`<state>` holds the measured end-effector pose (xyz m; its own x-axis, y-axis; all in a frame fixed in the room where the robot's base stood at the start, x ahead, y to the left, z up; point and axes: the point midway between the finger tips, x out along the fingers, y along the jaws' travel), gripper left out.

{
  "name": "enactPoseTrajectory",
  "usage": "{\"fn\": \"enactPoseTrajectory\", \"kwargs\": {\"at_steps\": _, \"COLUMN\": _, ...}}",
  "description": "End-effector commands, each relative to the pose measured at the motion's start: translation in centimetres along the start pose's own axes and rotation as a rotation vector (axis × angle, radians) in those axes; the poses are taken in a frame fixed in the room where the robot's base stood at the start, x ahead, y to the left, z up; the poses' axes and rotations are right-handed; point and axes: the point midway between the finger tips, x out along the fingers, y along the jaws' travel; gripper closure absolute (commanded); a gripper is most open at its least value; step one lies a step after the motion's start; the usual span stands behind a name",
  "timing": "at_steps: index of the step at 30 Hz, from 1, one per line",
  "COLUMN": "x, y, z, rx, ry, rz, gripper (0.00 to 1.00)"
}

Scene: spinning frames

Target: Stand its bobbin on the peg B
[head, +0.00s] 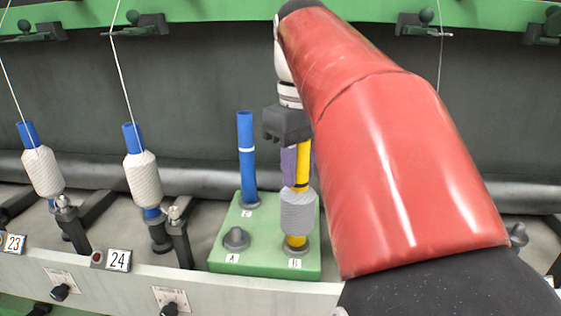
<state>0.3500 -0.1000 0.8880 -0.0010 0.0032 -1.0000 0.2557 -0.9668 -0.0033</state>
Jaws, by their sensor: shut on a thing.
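A yellow bobbin (303,170) with a dark band and grey yarn (299,213) wound low on it is upright at the front right of the green block (222,256). Its lower end meets the dark base of peg B (305,250), behind the label B. I cannot tell whether it is fully seated. My gripper (288,138) is at the top of the yellow bobbin and shut on it; the fingertips are partly hidden. Peg A (236,238) is bare at the front left of the block.
A blue bobbin (246,160) stands on the block's back left peg. White-yarn bobbins (42,172) (143,180) stand at left with threads rising. My red arm hides the right side.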

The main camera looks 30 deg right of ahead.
Motion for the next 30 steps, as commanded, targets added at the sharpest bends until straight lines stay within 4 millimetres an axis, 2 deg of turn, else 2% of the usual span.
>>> {"fn": "enactPoseTrajectory", "kwargs": {"at_steps": 26, "x": 0.56, "y": 0.04, "z": -0.01, "rx": 0.0, "ry": 0.001, "rz": 0.001, "gripper": 1.0}}
{"fn": "enactPoseTrajectory", "kwargs": {"at_steps": 27, "x": 0.56, "y": 0.04, "z": 0.0, "rx": 0.0, "ry": 0.001, "rz": 0.001, "gripper": 0.68}}
{"fn": "enactPoseTrajectory", "kwargs": {"at_steps": 30, "x": 0.57, "y": 0.04, "z": 0.0, "rx": 0.0, "ry": 0.001, "rz": 0.001, "gripper": 0.55}}
